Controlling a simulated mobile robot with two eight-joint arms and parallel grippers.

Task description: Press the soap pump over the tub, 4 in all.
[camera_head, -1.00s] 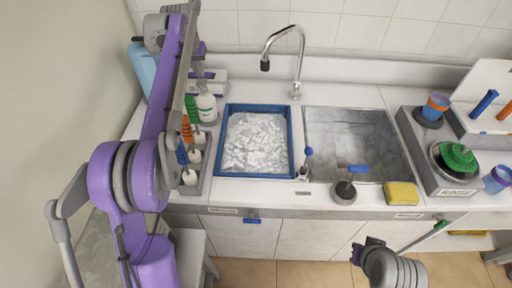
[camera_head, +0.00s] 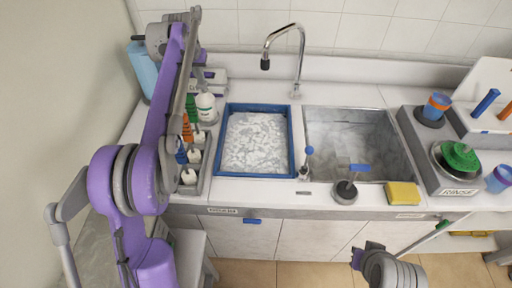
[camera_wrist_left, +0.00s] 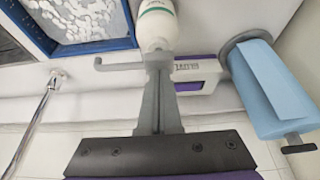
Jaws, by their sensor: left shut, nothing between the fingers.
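The soap pump (camera_head: 206,107) is a white bottle with a green-marked label, standing at the tub's left rear corner. In the left wrist view the bottle (camera_wrist_left: 157,25) lies beyond my fingertips, and its pale spout (camera_wrist_left: 105,65) points toward the tub. The blue-rimmed tub (camera_head: 291,140) holds white foam; its rim also shows in the left wrist view (camera_wrist_left: 95,47). My left gripper (camera_wrist_left: 158,62) is shut and empty, its tips over the pump's top, which they hide; I cannot tell if they touch. A part of my right arm shows low at right; its fingers are unclear.
Several coloured-handled brushes (camera_head: 188,152) stand left of the tub. A tall faucet (camera_head: 297,55) rises behind the tub. The sink (camera_head: 385,115) is to the right.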

